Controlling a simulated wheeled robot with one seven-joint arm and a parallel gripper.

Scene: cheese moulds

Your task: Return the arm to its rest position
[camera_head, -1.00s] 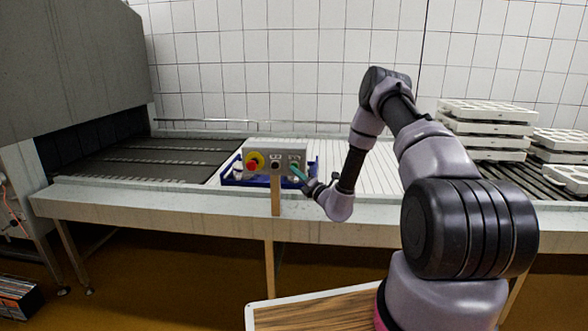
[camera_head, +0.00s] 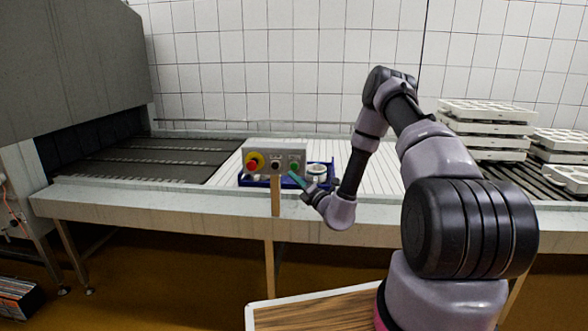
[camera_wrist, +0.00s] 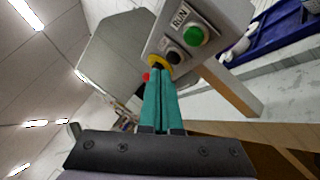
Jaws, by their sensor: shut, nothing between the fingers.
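My gripper (camera_head: 292,177) is at the control box (camera_head: 262,150) on its post, just in front of and below the green button (camera_head: 293,166). Its green fingers (camera_wrist: 160,102) are shut together and empty. In the wrist view the box shows a green button (camera_wrist: 194,36) marked RUN, a black button (camera_wrist: 175,57) and a red stop button on yellow, partly hidden behind the fingertips. The fingertips appear apart from the green button. My arm reaches forward from the right, bent at the elbow.
A blue crate (camera_head: 331,171) with a white round item (camera_head: 316,169) sits on the conveyor behind the box. Stacked white moulds (camera_head: 487,128) stand at the right. A grey machine hood (camera_head: 70,60) covers the left end. A wooden-topped surface (camera_head: 310,313) is in front.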

